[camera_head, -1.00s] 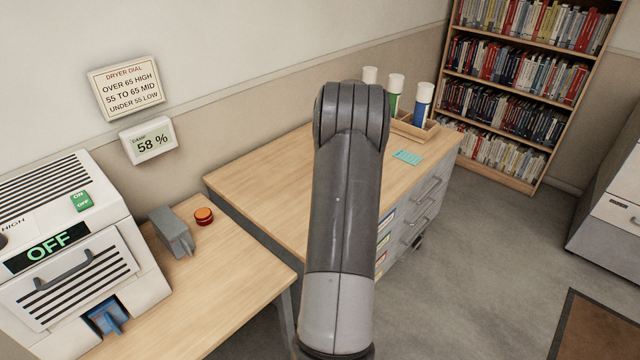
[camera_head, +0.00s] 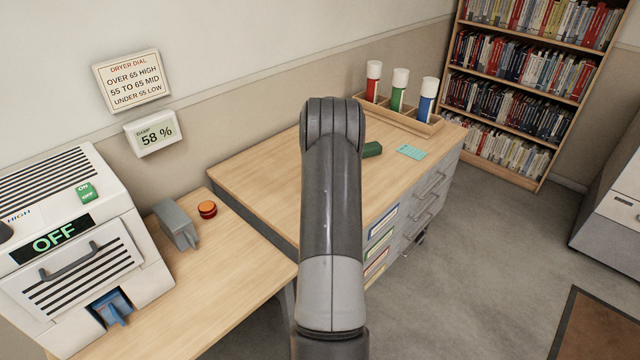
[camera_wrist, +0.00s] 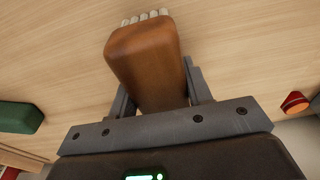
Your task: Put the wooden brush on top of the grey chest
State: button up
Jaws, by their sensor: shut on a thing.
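The wooden brush (camera_wrist: 147,55) is brown with pale bristle tufts at its far end in the wrist view. My gripper (camera_wrist: 158,88) is shut on it, one finger on each side. A light wooden surface lies under the brush; I cannot tell whether the brush touches it. The grey chest (camera_head: 432,188) has drawers with coloured labels and a light wooden top (camera_head: 265,172). In the head view my arm stands in front of the chest and hides the gripper and brush.
A green block (camera_head: 372,149) and a teal card (camera_head: 411,152) lie on the chest top. A wooden rack (camera_head: 437,127) with red, green and blue tubes stands at its back right. On the left desk are a dryer (camera_head: 75,250), a grey device (camera_head: 176,225) and a red button (camera_head: 207,209).

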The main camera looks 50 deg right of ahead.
jog(key=shift+f, duration=0.15)
jog(key=o, duration=1.1)
jog(key=shift+c, duration=0.2)
jog(key=r, duration=0.4)
jog(key=s+r, duration=0.1)
jog(key=r, duration=0.7)
jog(key=shift+s+r, duration=0.2)
